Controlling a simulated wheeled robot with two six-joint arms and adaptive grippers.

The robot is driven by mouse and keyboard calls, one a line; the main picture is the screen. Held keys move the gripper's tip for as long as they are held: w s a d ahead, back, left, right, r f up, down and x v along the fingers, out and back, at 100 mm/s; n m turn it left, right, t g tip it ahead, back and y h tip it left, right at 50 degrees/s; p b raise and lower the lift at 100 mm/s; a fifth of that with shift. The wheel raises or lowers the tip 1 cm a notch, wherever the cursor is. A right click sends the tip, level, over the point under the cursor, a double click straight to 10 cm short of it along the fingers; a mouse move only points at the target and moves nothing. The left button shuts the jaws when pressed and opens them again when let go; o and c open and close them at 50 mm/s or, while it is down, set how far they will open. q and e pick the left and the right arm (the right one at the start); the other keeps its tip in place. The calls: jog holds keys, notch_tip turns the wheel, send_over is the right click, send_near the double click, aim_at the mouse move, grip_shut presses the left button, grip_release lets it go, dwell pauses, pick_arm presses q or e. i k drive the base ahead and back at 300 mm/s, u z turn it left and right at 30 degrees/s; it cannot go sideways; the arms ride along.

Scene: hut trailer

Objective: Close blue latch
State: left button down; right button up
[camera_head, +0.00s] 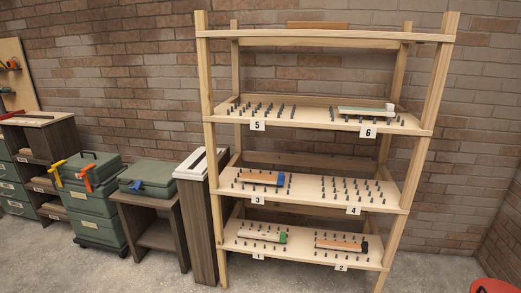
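A blue latch (137,186) is on the front of a closed green toolbox (155,178). It is small in the picture, and I cannot tell whether it is open or shut. The toolbox sits on a low dark wooden stand (172,212) left of the centre. Neither of my grippers shows in the head view.
A narrow dark cabinet (202,215) and a wooden shelf rack (320,195) stand right.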

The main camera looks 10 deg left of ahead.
aim_at(136, 185)
jog(key=u, duration=1)
jog(key=i, duration=3.25)
jog(key=z, duration=0.05)
